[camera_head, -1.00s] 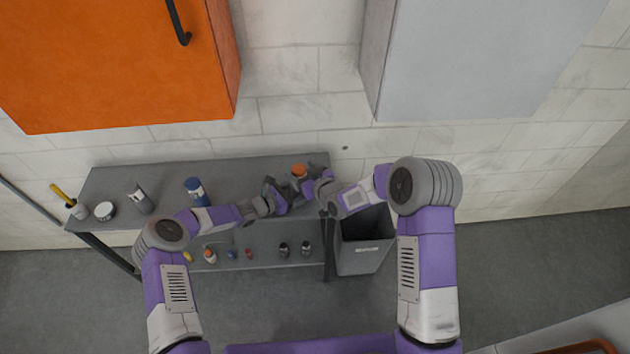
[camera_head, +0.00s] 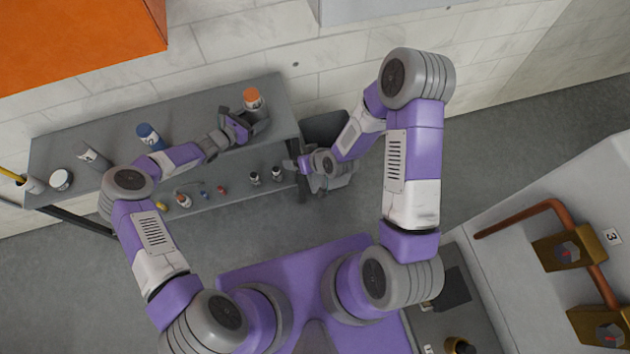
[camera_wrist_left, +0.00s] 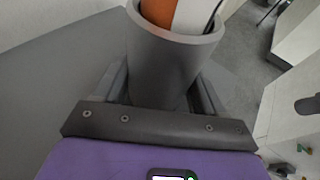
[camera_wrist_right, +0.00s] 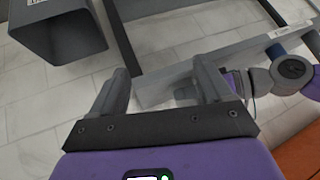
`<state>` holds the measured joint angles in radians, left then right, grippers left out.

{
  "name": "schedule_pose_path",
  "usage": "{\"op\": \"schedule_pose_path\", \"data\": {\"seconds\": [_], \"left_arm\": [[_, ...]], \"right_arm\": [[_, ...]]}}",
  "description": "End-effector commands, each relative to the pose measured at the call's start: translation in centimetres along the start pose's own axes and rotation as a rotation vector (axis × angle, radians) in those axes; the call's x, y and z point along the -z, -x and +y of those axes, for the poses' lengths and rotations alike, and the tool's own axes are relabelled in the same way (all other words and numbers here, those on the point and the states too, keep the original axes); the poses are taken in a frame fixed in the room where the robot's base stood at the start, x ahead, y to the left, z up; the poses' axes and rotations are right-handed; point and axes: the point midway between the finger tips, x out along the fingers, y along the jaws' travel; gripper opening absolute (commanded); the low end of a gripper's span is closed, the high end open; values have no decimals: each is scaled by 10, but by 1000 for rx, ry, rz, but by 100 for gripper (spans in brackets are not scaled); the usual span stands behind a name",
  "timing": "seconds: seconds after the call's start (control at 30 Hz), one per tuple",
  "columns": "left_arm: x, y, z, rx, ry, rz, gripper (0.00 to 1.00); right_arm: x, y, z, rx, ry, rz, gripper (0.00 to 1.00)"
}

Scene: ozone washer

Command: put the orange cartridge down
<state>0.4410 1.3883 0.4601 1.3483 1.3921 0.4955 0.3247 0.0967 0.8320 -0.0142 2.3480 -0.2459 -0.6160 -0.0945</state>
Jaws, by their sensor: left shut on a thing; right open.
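The orange cartridge (camera_head: 252,96) sits upright in a grey cup (camera_head: 258,119) near the right end of the grey bench. In the left wrist view its orange and white side (camera_wrist_left: 160,12) rises out of the cup (camera_wrist_left: 165,65). My left gripper (camera_head: 240,124) is shut on the cup, with a finger on each side of it (camera_wrist_left: 160,90). My right gripper (camera_head: 302,164) is apart from the cartridge, beside the dark bin. In the right wrist view it is open and empty (camera_wrist_right: 162,88).
Several small items stand on the lower shelf. The dark bin (camera_wrist_right: 62,33) stands at the bench's right end. Copper pipes (camera_head: 525,213) are at right.

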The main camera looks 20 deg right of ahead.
Motion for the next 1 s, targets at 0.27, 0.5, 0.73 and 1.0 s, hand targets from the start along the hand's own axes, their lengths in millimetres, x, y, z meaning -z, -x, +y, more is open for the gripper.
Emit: {"op": "schedule_pose_path", "data": {"seconds": [0.27, 0.5, 0.73, 1.0], "left_arm": [[1, 0, 0, 0, 1, 2, 54], [1, 0, 0, 0, 1, 2, 54], [1, 0, 0, 0, 0, 2, 54], [1, 0, 0, 0, 0, 1, 100]], "right_arm": [[-147, 25, -5, -57, -369, -438, 79], [-176, 37, -12, -70, -455, -539, 79], [-175, 37, -12, -70, -453, -536, 79], [-174, 37, -12, -70, -451, -535, 79]]}}
